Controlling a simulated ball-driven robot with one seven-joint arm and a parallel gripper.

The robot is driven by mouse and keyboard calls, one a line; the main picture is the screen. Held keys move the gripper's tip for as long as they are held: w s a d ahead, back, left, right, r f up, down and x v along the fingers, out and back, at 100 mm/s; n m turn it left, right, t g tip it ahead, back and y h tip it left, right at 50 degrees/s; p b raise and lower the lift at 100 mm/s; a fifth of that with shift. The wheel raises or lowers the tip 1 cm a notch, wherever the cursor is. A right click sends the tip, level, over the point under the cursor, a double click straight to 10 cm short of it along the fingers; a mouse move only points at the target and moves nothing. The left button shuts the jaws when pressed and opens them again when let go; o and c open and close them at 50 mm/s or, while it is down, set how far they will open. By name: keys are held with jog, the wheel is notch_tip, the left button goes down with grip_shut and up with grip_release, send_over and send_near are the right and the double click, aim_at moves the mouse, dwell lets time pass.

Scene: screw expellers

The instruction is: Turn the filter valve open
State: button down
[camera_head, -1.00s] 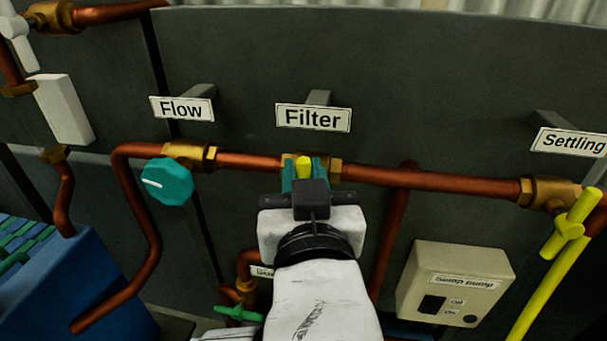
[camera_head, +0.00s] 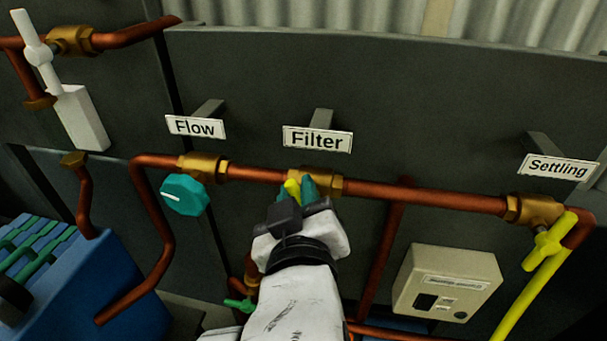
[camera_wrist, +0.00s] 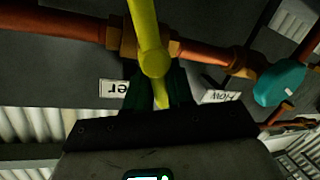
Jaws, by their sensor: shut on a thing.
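The filter valve has a brass body (camera_head: 318,172) on the copper pipe, below the "Filter" sign (camera_head: 317,140). Its yellow handle (camera_head: 293,188) shows between the green fingers of my gripper (camera_head: 300,190) in the head view. In the wrist view the yellow handle (camera_wrist: 148,35) runs from the top edge down between the dark green fingers (camera_wrist: 160,88), which are shut on its lower end. The brass body (camera_wrist: 122,35) is behind it. My white wrist hides much of the handle in the head view.
The flow valve's teal knob (camera_head: 184,195) is close on the left. The settling valve's yellow handle (camera_head: 548,242) is at the right. A sump pump switch box (camera_head: 445,283) is below right. A blue crate-like box (camera_head: 95,290) stands lower left.

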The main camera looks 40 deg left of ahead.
jog(key=n+p, duration=0.2)
jog(key=shift+s+a+h+p, duration=0.15)
jog(key=shift+a+h+p, duration=0.15)
jog(key=shift+h, duration=0.1)
jog(key=f+n+h+p, duration=0.1)
jog(key=n, duration=0.1)
jog(key=n+h+p, duration=0.1)
jog(key=n, duration=0.2)
jog(key=f+n+t+h+p, duration=0.1)
jog(key=n, duration=0.2)
jog(key=shift+s+a+f, duration=0.3)
jog(key=shift+a, duration=0.1)
jog(key=c, duration=1.1)
grip_release()
jog(key=b+v, duration=0.1)
jog(key=v, duration=0.9)
jog(key=shift+s+d+b, duration=0.2)
jog(key=shift+s+b, duration=0.15)
jog(key=shift+b, duration=0.05)
jog(key=shift+r, duration=0.1)
